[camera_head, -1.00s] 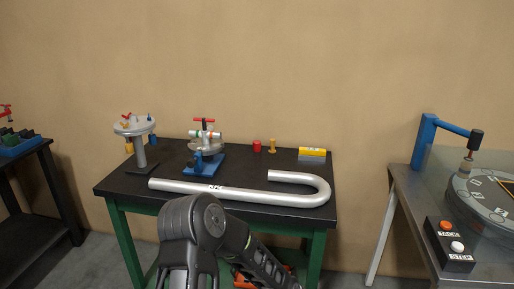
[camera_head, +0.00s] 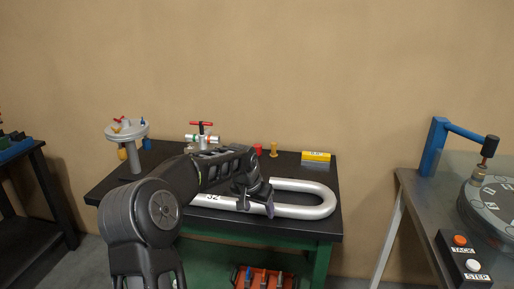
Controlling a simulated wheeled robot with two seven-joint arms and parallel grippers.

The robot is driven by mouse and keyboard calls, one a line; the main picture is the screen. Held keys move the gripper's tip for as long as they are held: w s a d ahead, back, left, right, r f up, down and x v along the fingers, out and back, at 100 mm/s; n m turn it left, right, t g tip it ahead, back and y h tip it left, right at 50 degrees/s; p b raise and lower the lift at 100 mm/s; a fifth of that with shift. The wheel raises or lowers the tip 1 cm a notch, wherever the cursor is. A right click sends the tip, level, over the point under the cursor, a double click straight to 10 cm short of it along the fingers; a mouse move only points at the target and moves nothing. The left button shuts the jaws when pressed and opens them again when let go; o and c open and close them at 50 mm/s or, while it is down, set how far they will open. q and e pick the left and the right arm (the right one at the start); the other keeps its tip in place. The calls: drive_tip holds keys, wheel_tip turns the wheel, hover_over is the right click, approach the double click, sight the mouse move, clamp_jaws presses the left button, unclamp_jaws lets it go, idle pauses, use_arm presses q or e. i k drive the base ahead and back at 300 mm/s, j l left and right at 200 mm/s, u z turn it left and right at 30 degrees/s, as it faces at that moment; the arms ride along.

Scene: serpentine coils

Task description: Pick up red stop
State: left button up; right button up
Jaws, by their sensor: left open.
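The red stop (camera_head: 258,150) is a small red cylinder standing upright near the back of the black-topped table, just left of a small orange-yellow peg. My left arm reaches across the table from the lower left. My left gripper (camera_head: 256,207) is open and empty, above the silver tube, in front of the red stop and apart from it. My right gripper is not in view.
The silver bent tube (camera_head: 312,211) lies along the table's front. An orange-yellow peg (camera_head: 273,150) and a yellow block (camera_head: 316,156) stand at the back. A round grey stand (camera_head: 126,130) is at left. A metal table (camera_head: 415,205) with buttons stands at right.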

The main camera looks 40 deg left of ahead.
sight(258, 147)
drive_tip(key=i+j, duration=0.85)
drive_tip(key=j, duration=0.25)
drive_tip(key=i+j, duration=0.45)
drive_tip(key=j, duration=0.15)
